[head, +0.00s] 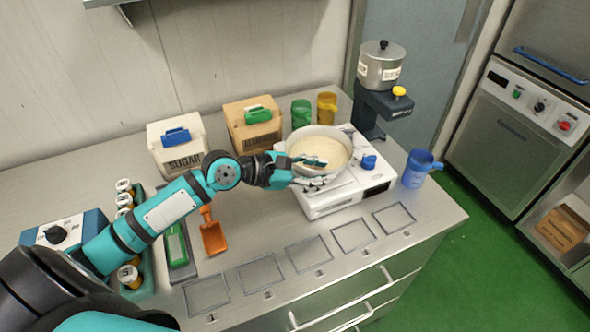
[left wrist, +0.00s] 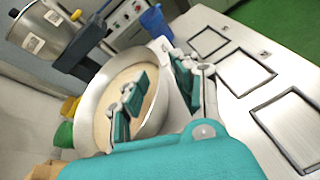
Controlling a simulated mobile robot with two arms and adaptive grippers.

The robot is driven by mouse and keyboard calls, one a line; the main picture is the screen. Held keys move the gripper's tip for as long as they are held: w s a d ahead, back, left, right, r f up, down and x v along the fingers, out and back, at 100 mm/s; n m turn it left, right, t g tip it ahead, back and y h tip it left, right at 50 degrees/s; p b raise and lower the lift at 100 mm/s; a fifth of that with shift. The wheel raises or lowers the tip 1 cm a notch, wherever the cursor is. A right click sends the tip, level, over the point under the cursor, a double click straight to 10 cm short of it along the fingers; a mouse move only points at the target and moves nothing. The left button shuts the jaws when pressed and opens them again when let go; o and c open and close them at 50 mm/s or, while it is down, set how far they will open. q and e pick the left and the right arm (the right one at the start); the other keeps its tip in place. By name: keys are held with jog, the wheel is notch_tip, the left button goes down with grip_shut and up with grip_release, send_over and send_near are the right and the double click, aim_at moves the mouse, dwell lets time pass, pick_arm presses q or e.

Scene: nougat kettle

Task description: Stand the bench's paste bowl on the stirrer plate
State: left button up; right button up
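The paste bowl (head: 341,136), round and pale grey with cream paste in it, sits level over the top of the white stirrer plate (head: 350,197) and appears to rest on it; its underside is hidden. The stirrer plate has a blue knob. My left gripper (head: 313,173) is at the bowl's near-left rim. One finger is inside the bowl above the paste, the other outside. In the left wrist view the fingers straddle the wall of the bowl (left wrist: 92,98), with a gap showing between them and the wall. My right gripper is not in view.
A sugar box (head: 178,155) and another box (head: 254,128) stand behind, with green (head: 301,113) and yellow (head: 327,107) cups. A blue jug (head: 418,168) stands right, a pot (head: 381,66) on a stand behind. An orange scoop (head: 212,236) lies left. Square outlines mark the clear front.

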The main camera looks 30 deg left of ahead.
pick_arm(q)
jog(key=b+v, duration=0.1)
jog(key=v, duration=0.9)
jog(key=shift+s+a+b, duration=0.2)
jog(key=shift+s+b, duration=0.1)
jog(key=shift+r, duration=0.15)
